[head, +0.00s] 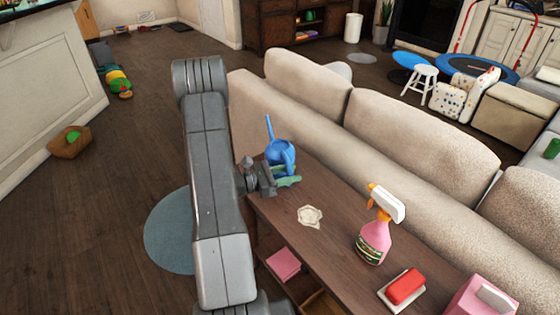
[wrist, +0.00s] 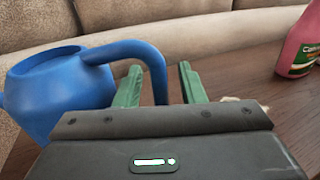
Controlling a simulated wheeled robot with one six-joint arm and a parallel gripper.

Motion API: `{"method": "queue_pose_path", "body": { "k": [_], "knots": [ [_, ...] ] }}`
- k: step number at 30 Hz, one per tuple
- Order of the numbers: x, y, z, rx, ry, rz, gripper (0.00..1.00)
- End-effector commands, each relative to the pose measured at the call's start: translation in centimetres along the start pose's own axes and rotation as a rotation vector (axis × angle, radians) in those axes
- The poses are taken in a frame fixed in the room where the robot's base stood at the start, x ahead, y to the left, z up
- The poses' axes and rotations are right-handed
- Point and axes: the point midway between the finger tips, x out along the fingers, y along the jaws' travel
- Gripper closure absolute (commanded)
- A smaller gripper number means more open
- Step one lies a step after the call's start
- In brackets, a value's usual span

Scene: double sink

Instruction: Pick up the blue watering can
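The blue watering can (head: 280,153) stands upright on the far left end of the brown wooden console table (head: 335,220), its spout pointing up and left in the head view. In the wrist view the watering can (wrist: 60,92) fills the left side, and its curved handle arches right and comes down between my two green fingers. My gripper (head: 288,175) is beside the can at its near side. In the wrist view my gripper (wrist: 160,70) is open, with a gap visible on the right side of the handle. The handle's lower end is hidden behind the gripper body.
A beige sofa (head: 415,150) runs along the table's far side. A pink spray bottle (head: 374,243), a small cream star-shaped dish (head: 310,215), a red block on a white dish (head: 405,287) and a pink box (head: 475,300) are on the table. Open floor lies left.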

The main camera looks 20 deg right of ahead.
Motion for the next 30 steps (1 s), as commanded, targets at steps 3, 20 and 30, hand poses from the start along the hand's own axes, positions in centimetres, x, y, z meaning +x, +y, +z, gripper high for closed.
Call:
{"method": "queue_pose_path", "body": {
  "k": [3, 20, 30],
  "knots": [
    [0.1, 0.0, 0.0, 0.0, 0.0, 0.0, 0.64],
    [0.1, 0.0, 0.1, 0.002, -0.001, 0.0, 1.0],
    [0.1, 0.0, 2.2, 0.006, -0.002, 0.0, 1.0]
  ]
}}
